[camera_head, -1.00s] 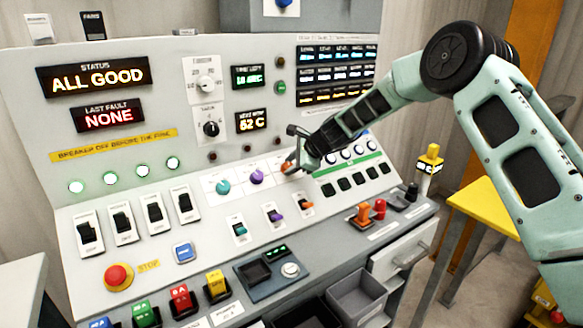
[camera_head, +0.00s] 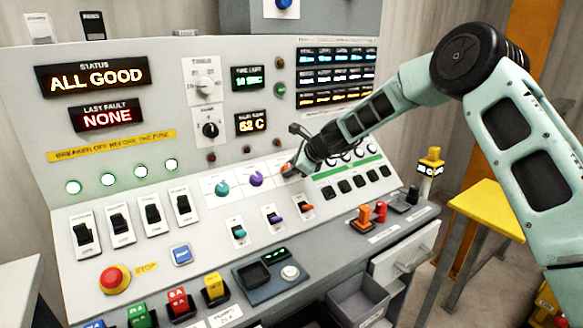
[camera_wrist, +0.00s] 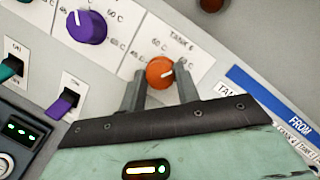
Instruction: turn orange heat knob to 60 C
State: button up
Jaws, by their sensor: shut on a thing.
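The orange heat knob (camera_wrist: 159,72) sits on a white plate labelled TANK 6 in the wrist view. Its pale pointer mark faces right and slightly down, away from the "60 C" print above the knob. My gripper (camera_wrist: 161,84) is shut on the knob, with one grey finger on each side. In the head view the knob (camera_head: 287,169) shows only as a small orange patch beside my gripper (camera_head: 292,167). An amber display (camera_head: 251,123) reads about 52 C.
A purple knob (camera_head: 256,179) and a teal knob (camera_head: 222,188) stand left of the orange one. Coloured toggle switches, including an orange one (camera_head: 305,208), sit below. A row of round dials and dark buttons (camera_head: 358,181) lies close on the right.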

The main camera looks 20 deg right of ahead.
jog(key=o, duration=1)
jog(key=shift+b+v, duration=0.7)
jog(key=shift+v, duration=8)
